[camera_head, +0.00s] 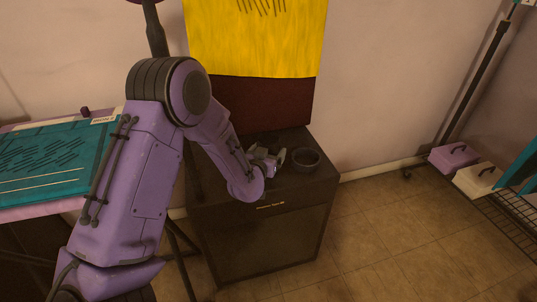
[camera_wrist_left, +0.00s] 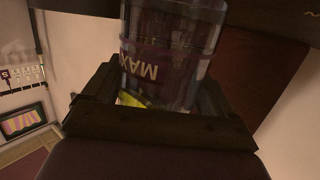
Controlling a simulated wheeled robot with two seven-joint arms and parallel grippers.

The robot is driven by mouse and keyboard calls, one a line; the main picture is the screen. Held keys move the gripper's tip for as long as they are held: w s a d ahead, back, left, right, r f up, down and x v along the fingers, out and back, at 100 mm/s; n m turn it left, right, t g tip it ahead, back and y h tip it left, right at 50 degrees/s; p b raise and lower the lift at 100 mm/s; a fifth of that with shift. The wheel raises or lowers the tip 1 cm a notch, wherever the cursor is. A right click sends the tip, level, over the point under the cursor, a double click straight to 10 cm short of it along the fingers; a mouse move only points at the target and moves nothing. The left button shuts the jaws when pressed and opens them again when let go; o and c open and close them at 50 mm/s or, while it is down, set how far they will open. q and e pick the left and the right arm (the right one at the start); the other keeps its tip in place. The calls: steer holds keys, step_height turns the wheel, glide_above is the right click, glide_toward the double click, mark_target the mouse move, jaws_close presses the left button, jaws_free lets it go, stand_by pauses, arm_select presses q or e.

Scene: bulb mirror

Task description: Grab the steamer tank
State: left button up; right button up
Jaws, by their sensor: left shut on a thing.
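In the head view my left gripper (camera_head: 268,157) is over the top of a dark cabinet (camera_head: 285,245), to the left of a round dark ring-shaped opening or bowl (camera_head: 306,158). The tank is mostly hidden or too small to make out there. I cannot tell whether it touches the cabinet. My right gripper is not in view.
A yellow and dark red panel (camera_head: 255,40) stands behind the cabinet. A teal board (camera_head: 55,160) lies on a table at the left. A purple box (camera_head: 452,157) and a white box (camera_head: 478,179) with handles are at the right. The tiled floor (camera_head: 375,225) between is clear.

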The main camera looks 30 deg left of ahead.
arm_select(q)
steer(key=shift+r, duration=0.5)
step_height(320, 180, up, 3)
steer(key=shift+s+d+f+p, duration=0.1)
steer(key=shift+s+p, duration=0.05)
steer(key=shift+p, duration=0.3)
steer(key=s+d+r+p, duration=0.2)
steer(key=s+r+p, duration=0.2)
steer(key=s+p, duration=0.2)
steer(key=s+d+r+p, duration=0.2)
steer(key=s+r+p, duration=0.3)
steer(key=s+p, duration=0.1)
steer(key=shift+s+d+r+p, duration=0.15)
steer(key=shift+s+d+p, duration=0.1)
steer(key=shift+s+p, duration=0.2)
